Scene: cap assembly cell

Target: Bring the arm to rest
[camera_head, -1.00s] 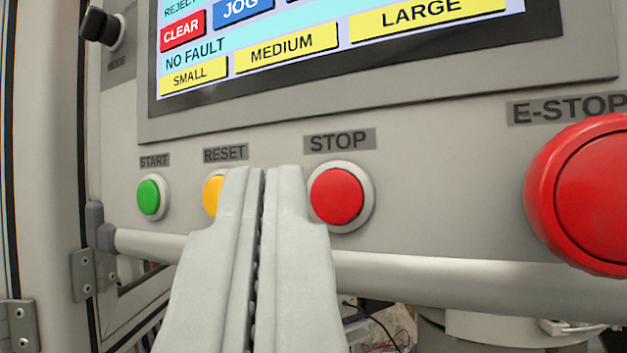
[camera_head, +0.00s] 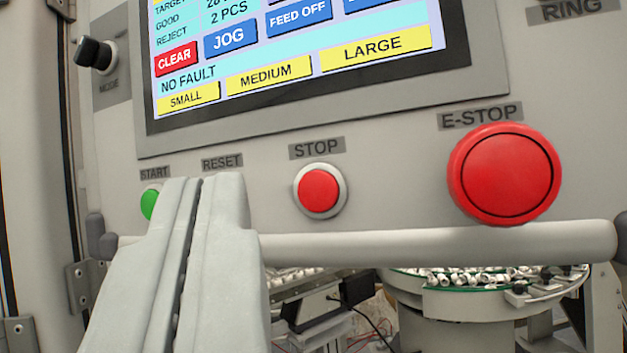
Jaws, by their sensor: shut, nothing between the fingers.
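My gripper (camera_head: 207,183) is shut and empty, its two grey fingers pressed together in the lower left of the view. Its tips are in front of the control panel (camera_head: 390,178), just below the RESET label (camera_head: 222,162). The fingers hide the yellow RESET button and part of the green START button (camera_head: 149,204). The red STOP button (camera_head: 318,191) is clear to the right of the tips. I cannot tell how far the tips are from the panel.
The large red E-STOP button (camera_head: 503,174) sticks out at right. A grey rail (camera_head: 430,243) runs across below the buttons. The touch screen (camera_head: 300,50) is above, reading NO FAULT. A mode knob (camera_head: 94,54) is at upper left. A bowl (camera_head: 470,303) of small parts stands behind, lower right.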

